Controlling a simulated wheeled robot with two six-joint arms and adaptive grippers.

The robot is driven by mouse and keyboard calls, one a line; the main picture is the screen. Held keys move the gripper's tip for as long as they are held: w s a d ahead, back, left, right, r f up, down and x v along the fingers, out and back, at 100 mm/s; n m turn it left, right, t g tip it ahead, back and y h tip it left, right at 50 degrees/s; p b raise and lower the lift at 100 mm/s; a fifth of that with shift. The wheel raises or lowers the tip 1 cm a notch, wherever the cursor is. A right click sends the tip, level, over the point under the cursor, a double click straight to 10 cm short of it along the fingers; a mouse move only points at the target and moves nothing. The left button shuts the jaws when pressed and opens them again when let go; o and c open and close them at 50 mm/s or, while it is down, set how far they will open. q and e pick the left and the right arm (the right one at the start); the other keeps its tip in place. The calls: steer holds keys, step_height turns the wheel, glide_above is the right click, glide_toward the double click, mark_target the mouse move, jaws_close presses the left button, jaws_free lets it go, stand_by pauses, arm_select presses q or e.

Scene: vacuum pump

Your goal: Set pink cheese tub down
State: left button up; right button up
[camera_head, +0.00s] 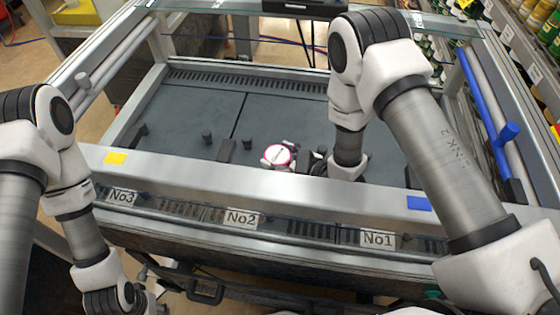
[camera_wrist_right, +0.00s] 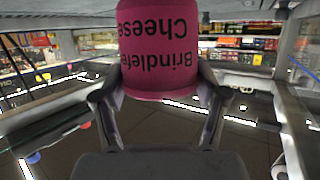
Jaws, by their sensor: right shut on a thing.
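The pink cheese tub (camera_head: 278,156) shows in the head view as a small white and pink round shape over the dark deck, behind the machine's front rail. In the right wrist view the tub (camera_wrist_right: 165,50) is large and magenta, with its lettering upside down in the picture. My right gripper (camera_head: 298,159) is shut on the tub, with one finger on each side of it in the wrist view. I cannot tell whether the tub touches the deck. My left arm hangs at the lower left outside the frame; its gripper (camera_head: 143,296) is only partly visible.
The dark deck (camera_head: 188,105) is walled by a metal frame, with a front rail (camera_head: 240,185) close to the tub. Dark posts and blocks (camera_head: 226,150) stand left of the tub. The deck's back and left are mostly clear. Labels No1, No2 and No3 mark the front.

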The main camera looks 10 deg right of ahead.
step_height(320, 180, down, 4)
steer(key=shift+f, duration=0.1)
steer(key=shift+f, duration=0.2)
steer(key=o, duration=1.5)
steer(key=shift+r, duration=0.2)
steer(key=b+v, duration=0.1)
steer(key=v, duration=0.6)
steer(key=shift+s+r, duration=0.1)
steer(key=shift+s, duration=0.1)
